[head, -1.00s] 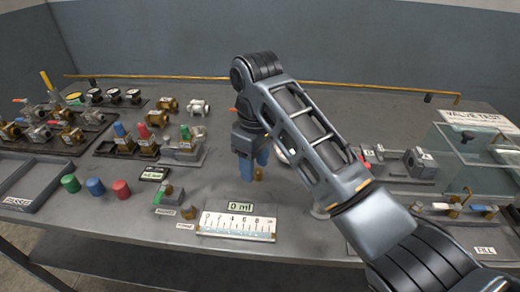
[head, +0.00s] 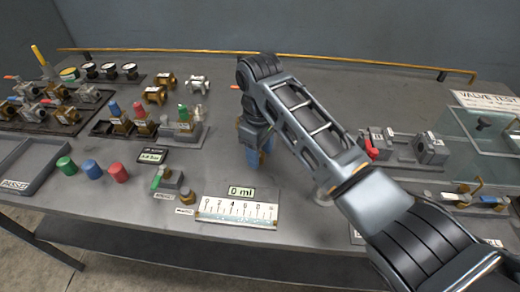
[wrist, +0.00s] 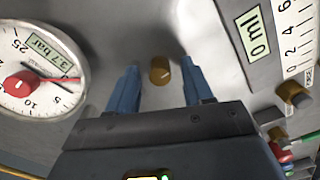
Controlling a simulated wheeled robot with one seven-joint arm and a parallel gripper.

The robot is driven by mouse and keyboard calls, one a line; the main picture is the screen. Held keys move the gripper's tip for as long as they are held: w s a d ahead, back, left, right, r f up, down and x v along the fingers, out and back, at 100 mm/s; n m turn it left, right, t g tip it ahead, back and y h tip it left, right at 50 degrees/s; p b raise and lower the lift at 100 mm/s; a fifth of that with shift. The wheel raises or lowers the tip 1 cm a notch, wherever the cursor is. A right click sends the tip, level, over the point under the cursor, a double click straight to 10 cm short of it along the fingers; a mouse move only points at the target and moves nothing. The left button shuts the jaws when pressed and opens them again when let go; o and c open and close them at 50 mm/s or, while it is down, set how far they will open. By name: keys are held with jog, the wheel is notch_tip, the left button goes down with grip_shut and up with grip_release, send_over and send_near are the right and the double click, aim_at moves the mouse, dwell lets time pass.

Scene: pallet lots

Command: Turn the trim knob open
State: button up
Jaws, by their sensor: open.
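A small round brass knob (wrist: 160,70) stands on the grey bench top, in the middle of the wrist view. My gripper (wrist: 158,84) is open, with one blue finger to each side of this knob and a visible gap on both sides. I see no label on it. In the head view my gripper (head: 259,158) points down at the bench behind the 0 ml display, and the knob is hidden there. A second brass knob (wrist: 293,93) is beside the scale; it also shows in the head view (head: 185,197).
A gauge (wrist: 35,78) reading 3.7 bar is close left of my fingers in the wrist view. The 0 ml scale (head: 237,209) lies in front. Valve racks (head: 120,128) and coloured caps (head: 93,168) are left. A clear-walled box (head: 480,135) is right.

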grip_shut()
dwell(0.5)
